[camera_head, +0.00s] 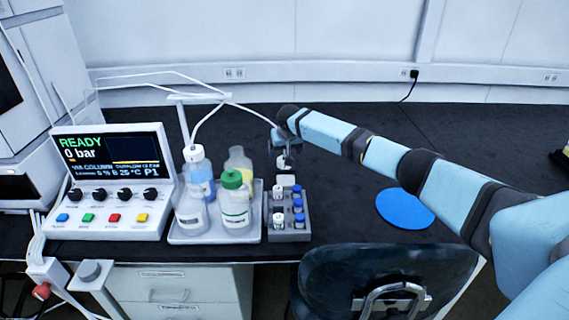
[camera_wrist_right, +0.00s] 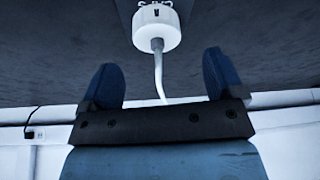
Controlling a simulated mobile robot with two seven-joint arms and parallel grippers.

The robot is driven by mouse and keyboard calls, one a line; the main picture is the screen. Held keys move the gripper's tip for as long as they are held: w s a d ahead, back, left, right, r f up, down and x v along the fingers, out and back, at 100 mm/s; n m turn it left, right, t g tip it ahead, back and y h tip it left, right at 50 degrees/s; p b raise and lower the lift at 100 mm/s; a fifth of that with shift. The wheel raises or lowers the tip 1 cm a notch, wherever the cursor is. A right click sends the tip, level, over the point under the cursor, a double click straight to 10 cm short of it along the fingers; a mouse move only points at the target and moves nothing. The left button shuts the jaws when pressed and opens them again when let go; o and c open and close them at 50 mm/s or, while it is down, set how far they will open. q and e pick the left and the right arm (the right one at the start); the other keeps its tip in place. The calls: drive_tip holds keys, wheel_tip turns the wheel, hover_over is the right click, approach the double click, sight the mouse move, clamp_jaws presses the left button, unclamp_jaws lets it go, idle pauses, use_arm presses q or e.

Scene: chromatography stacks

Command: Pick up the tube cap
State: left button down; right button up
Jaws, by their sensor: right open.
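The tube cap (camera_wrist_right: 157,28) is a white round cap with a thin white tube running from it, at the top middle of the right wrist view. My right gripper (camera_wrist_right: 160,80) is open, with its two dark blue fingers apart. The cap appears beyond the fingertips in that view, and nothing shows clasped between them. In the head view my right gripper (camera_head: 284,150) hangs over the bench behind the vial rack. A small pale shape under it may be the cap, but it is too small to tell. My left gripper is not in view.
A grey tray (camera_head: 262,225) holds several bottles, one with a green cap (camera_head: 231,179). A rack (camera_head: 290,236) of vials stands to its right. A control box (camera_head: 108,180) reads READY. A blue disc (camera_head: 405,208) lies right. A chair (camera_head: 375,275) stands in front.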

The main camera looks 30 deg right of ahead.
sight(284, 156)
drive_tip(key=b+x, duration=0.1)
drive_tip(key=x, duration=0.4)
drive_tip(key=shift+s+d+f, duration=0.1)
drive_tip(key=shift+d, duration=0.05)
drive_tip(key=shift+c, duration=0.4)
drive_tip(key=c, duration=0.9)
